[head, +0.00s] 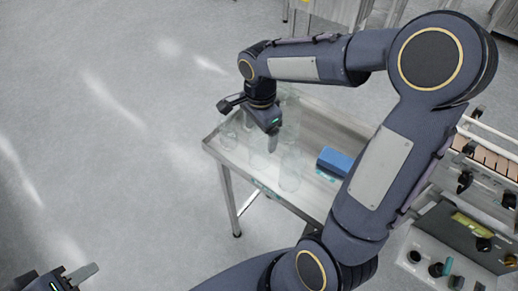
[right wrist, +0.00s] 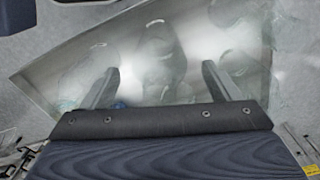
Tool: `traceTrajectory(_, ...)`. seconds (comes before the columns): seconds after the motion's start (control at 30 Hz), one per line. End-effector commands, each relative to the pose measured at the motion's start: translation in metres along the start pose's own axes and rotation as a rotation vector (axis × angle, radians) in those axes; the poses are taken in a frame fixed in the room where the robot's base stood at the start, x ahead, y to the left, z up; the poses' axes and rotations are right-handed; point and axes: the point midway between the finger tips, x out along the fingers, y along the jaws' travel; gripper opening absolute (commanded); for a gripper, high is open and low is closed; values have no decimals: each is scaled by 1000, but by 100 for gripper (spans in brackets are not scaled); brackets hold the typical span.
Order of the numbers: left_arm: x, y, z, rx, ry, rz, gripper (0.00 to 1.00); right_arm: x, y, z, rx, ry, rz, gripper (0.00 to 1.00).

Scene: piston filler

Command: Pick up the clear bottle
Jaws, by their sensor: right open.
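Several clear bottles stand on a steel table (head: 335,125). One clear bottle (head: 290,172) is near the front edge, and another (head: 229,134) is near the left corner. Others are behind and partly hidden by my right gripper (head: 272,142), which points down among them. In the right wrist view my right gripper (right wrist: 158,85) is open, its two fingers apart with nothing held. A clear bottle (right wrist: 163,45) shows faintly ahead of the gap, with other transparent outlines to either side. My left gripper (head: 78,274) is at the lower left, far from the table; its jaw opening is unclear.
A blue box (head: 335,162) lies on the table right of the bottles. A machine with a control panel (head: 470,235) stands at the right, close to my right arm. The floor (head: 100,130) left of the table is clear.

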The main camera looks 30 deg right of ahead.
Motion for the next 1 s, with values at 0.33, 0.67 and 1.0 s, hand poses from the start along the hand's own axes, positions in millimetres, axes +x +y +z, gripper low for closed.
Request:
traceTrajectory(0.33, 0, 0, 0, 0, 0, 0, 36, 13, 0, 0, -1, 1, -2, 83)
traceTrajectory(0.67, 0, 0, 0, 0, 0, 0, 36, 13, 0, 0, -1, 0, -2, 43)
traceTrajectory(1.0, 0, 0, 0, 0, 0, 0, 36, 12, 0, 0, -1, 0, -2, 23)
